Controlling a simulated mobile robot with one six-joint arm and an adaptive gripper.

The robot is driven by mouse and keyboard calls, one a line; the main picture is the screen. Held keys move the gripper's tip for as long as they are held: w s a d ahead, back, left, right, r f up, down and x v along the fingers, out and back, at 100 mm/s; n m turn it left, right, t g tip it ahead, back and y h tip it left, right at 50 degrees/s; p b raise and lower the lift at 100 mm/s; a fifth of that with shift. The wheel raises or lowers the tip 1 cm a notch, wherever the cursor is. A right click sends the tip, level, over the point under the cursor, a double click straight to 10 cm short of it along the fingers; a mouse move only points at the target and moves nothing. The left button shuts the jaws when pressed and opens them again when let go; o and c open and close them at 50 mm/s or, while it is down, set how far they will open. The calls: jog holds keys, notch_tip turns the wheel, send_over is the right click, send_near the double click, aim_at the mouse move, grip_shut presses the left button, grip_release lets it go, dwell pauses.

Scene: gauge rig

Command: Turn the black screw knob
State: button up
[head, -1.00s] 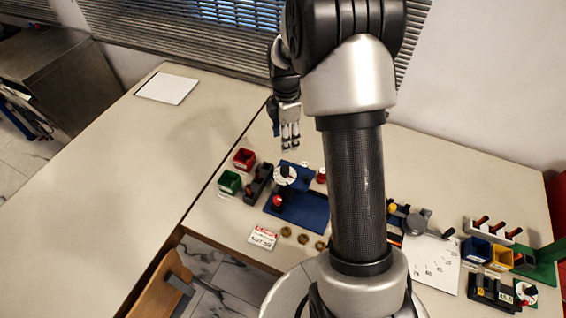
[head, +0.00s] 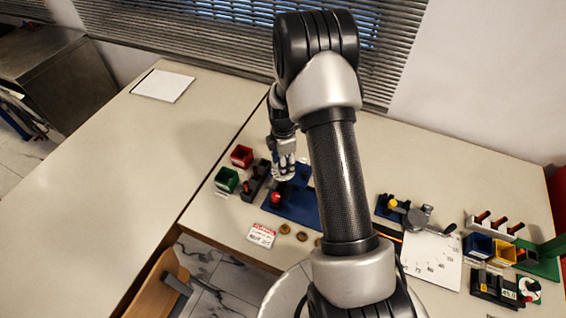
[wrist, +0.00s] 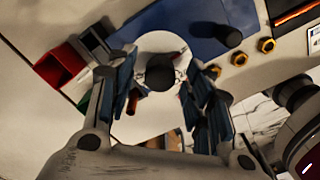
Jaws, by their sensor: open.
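A black round knob (wrist: 160,72) shows in the wrist view in front of a pale round disc (wrist: 163,42). The disc stands by a blue base plate (wrist: 195,18), which also shows in the head view (head: 302,212). My gripper (wrist: 160,100) is open, with one finger on each side of the knob in the picture; I cannot tell whether either touches it. In the head view my gripper (head: 285,178) points down over the left part of the blue base and hides the disc and knob. A red knob (head: 277,197) sits just in front of it.
A red bin (head: 241,156), a green bin (head: 227,180) and a dark holder (head: 257,181) stand close left. Brass rings (head: 285,229) and a red-white sign (head: 261,235) lie in front. More fixtures stand right. The left table is mostly clear.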

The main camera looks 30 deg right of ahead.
jog(key=c, duration=1.1)
